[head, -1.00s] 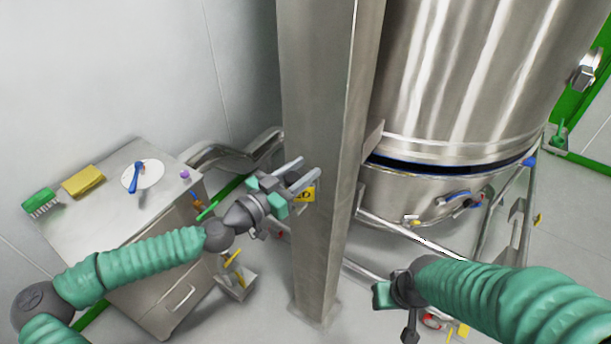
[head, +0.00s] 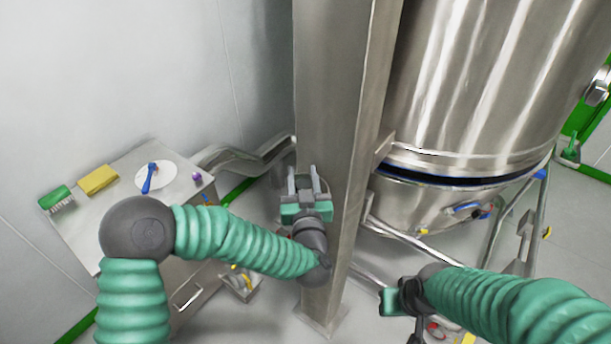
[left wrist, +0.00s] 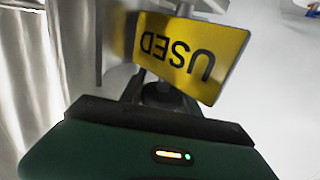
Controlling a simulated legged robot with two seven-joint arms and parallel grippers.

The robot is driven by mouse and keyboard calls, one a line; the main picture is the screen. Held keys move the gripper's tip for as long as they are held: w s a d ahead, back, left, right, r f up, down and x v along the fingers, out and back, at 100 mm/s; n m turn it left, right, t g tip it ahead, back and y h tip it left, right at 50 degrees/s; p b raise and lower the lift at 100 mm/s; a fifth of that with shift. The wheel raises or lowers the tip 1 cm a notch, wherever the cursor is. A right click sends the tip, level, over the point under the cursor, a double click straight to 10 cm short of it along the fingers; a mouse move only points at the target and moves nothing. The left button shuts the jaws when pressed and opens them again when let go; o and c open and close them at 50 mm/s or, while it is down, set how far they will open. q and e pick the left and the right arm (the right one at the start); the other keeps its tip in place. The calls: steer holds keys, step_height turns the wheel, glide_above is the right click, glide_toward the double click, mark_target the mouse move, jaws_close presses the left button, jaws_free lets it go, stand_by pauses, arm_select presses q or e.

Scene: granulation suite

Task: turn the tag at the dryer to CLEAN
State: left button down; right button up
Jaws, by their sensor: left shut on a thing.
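The yellow tag (left wrist: 190,55) fills the upper middle of the left wrist view. It reads USED, upside down in that picture, and is tilted. My left gripper (head: 303,182) is at the face of the steel column (head: 333,100) beside the dryer (head: 460,90), and is shut on the tag. In the head view the gripper hides the tag. The tag's other face is not visible. My right gripper (head: 400,300) hangs low at the right, in front of the dryer's lower frame; its jaws are too unclear to judge.
A steel cabinet (head: 85,225) at the left carries a green brush (head: 55,198), a yellow sponge (head: 97,180) and a white plate (head: 163,172) with a blue tool. Tubular rails run around the dryer's base. A pale wall stands behind.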

arm_select(q)
steer(key=shift+a+n+y, duration=0.15)
steer(key=shift+n+y, duration=0.65)
steer(key=shift+y, duration=0.4)
steer(key=shift+f, duration=0.1)
steer(key=c, duration=1.2)
jaws_free()
steer(key=shift+o, duration=0.2)
steer(key=b+v, duration=0.2)
steer(key=v, duration=1.5)
steer(key=shift+r+b, duration=0.35)
